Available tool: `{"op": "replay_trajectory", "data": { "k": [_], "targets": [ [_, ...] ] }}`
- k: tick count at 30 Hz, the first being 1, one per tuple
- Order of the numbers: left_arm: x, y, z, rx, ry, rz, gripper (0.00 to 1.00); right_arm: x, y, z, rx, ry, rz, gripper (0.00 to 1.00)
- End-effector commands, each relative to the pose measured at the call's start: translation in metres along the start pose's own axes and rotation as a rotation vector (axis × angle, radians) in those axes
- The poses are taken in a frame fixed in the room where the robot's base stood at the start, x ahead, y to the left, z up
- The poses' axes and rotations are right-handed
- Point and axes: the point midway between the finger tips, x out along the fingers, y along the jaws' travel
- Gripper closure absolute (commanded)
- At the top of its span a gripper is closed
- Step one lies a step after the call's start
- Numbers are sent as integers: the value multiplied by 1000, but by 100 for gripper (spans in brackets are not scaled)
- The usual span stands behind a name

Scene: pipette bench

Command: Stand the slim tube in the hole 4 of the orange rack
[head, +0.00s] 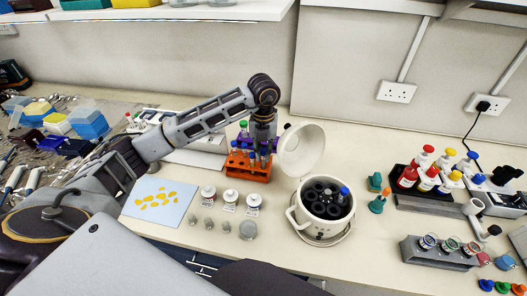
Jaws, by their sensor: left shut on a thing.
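The orange rack (248,174) stands on the bench at the middle, with several tubes with blue or dark caps in it. My left gripper (263,142) points down over the right part of the rack and is shut on a thin thing, seemingly the slim tube. The gripper and the rack's tubes hide most of it, so I cannot tell whether its lower end is in a hole or above one. The hole numbers are too small to read. My right gripper is not in view.
A white centrifuge (298,215) with raised lid (302,150) stands close right of the rack and holds a blue-capped tube (344,192). A purple rack (243,137) stands behind the orange one. White jars (231,197) and a blue sheet (158,200) lie in front.

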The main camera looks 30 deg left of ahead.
Motion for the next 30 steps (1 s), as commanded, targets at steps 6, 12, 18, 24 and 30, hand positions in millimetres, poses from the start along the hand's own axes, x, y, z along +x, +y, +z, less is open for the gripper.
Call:
{"op": "replay_trajectory", "data": {
  "k": [6,12,18,24,30],
  "targets": [
    [5,0,0,0,0,0,97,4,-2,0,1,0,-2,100],
    [8,0,0,0,0,0,97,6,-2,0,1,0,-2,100],
    [12,0,0,0,0,0,97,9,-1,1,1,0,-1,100],
    [16,0,0,0,0,0,97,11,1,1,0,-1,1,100],
    [19,0,0,0,0,0,97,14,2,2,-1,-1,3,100]
  ]
}}
